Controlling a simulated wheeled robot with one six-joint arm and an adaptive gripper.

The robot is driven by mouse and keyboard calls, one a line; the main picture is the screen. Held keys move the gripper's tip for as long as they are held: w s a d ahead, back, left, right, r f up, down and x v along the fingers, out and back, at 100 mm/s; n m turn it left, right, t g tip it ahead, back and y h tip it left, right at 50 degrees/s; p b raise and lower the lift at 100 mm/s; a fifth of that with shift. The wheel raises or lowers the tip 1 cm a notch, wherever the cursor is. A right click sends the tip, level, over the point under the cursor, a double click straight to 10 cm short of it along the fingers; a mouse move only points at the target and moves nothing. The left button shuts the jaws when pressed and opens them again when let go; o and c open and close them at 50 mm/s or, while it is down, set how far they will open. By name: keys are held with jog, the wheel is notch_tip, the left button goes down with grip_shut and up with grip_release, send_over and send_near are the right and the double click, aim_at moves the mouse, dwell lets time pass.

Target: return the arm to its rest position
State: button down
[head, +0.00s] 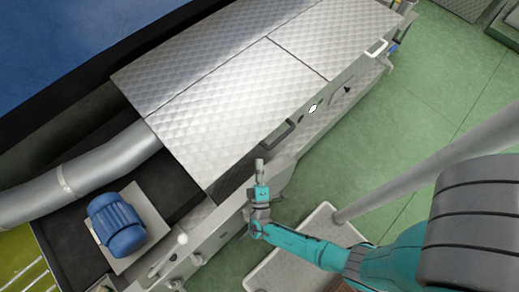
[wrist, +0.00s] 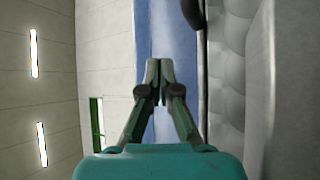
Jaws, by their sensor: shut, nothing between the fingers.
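My arm (head: 310,247) is teal and reaches from the lower right of the head view toward the metal machine. My gripper (head: 260,166) is at its end, close to the front side of the machine in that view; I cannot tell whether it touches. In the wrist view my gripper (wrist: 159,68) points away from the camera with its two fingertips together. Nothing shows between them.
A long machine with patterned metal lids (head: 240,100) fills the middle, with a handle (head: 276,136) on its front. A blue motor (head: 117,224) and a fat pipe (head: 70,183) lie left. A pale platform (head: 283,268) stands below my arm. Green floor (head: 440,95) is open at right.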

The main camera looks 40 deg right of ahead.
jog(key=shift+v, duration=2)
